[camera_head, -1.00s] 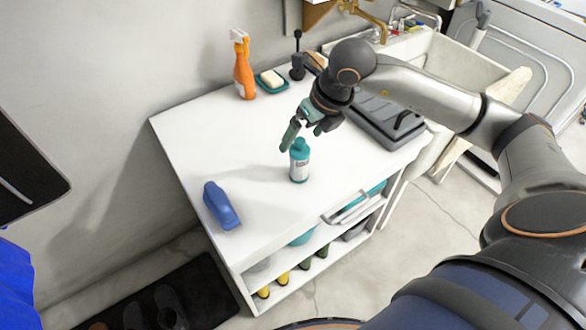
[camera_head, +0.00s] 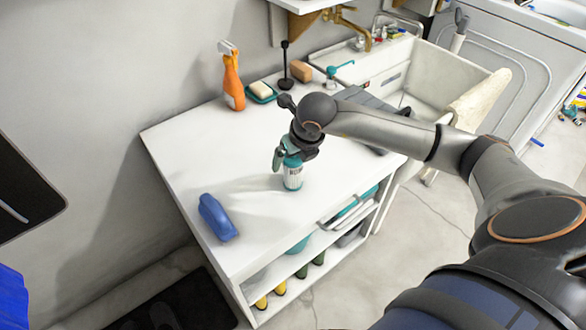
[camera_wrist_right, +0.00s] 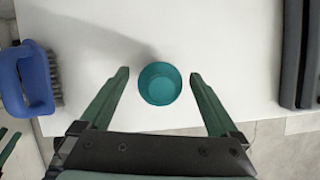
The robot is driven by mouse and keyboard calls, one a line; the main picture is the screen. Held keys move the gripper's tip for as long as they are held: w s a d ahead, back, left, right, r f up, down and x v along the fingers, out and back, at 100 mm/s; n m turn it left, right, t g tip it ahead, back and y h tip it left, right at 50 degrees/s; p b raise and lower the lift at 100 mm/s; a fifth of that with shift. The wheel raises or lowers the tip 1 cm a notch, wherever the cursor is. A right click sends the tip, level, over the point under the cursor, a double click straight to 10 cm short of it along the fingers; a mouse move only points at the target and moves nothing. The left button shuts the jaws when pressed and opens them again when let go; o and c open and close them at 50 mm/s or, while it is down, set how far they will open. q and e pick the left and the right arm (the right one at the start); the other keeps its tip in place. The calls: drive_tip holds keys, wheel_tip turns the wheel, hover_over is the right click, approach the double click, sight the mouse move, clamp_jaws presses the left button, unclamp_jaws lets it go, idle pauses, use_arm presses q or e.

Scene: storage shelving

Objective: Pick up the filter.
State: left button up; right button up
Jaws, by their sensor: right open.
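A teal bottle with a pale label (camera_head: 293,178) stands upright on the white shelf top; I cannot tell from its looks that it is a filter. Its round teal top (camera_wrist_right: 160,84) shows from above in the right wrist view. My right gripper (camera_head: 289,156) points down over the bottle's upper part. In the right wrist view my right gripper (camera_wrist_right: 159,76) is open, with one finger on each side of the teal top and a visible gap at both sides. The gripper hides part of the bottle's top in the head view. My left gripper is not in view.
A blue brush (camera_head: 217,217) lies at the left front of the white shelf unit (camera_head: 190,160). An orange spray bottle (camera_head: 233,82), soap in a teal dish (camera_head: 261,91) and a black-handled item (camera_head: 285,68) stand at the back. A sink (camera_head: 440,80) adjoins on the right.

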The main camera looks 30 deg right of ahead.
drive_tip(key=x, duration=0.3)
drive_tip(key=shift+f, duration=0.3)
drive_tip(key=shift+r, duration=0.1)
clamp_jaws()
idle(0.4)
